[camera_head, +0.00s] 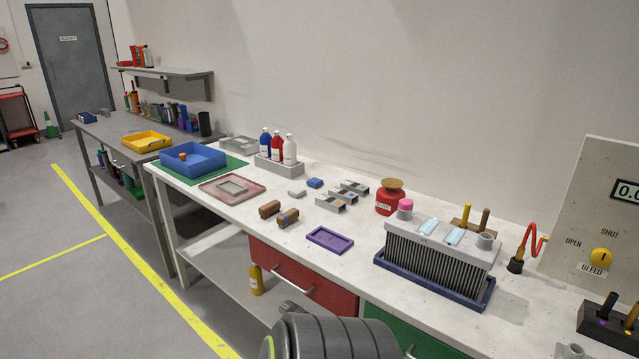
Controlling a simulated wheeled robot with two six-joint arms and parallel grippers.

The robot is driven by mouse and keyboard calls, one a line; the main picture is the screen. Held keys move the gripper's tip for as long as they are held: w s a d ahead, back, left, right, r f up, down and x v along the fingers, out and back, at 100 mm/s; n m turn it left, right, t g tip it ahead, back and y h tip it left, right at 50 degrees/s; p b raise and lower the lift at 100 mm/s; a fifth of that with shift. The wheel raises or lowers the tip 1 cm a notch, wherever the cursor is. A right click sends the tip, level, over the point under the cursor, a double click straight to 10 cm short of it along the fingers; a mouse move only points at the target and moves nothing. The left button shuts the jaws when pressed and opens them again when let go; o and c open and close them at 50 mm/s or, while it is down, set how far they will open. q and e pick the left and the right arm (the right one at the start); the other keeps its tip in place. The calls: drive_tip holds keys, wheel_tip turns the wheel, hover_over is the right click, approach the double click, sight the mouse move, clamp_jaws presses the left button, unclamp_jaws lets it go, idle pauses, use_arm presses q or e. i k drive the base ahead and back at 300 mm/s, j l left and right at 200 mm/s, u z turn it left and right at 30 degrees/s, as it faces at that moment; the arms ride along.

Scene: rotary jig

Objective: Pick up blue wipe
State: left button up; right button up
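A small blue piece (314,183), which looks like the folded blue wipe, lies on the white worktop (375,275) near its middle. Nothing covers the blue piece. Neither of my grippers can be made out; only a large grey rounded part, which looks like my own arm, shows at the bottom middle.
Right of the blue piece are small grey blocks (331,203) and a red pot (389,200). Behind it, bottles (289,152) stand in a grey holder. Brown blocks (288,218) and a purple tray (330,240) lie nearer. A finned grey unit (432,262) stands right.

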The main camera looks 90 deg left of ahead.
sight(314, 182)
drive_tip(key=u, duration=2.8)
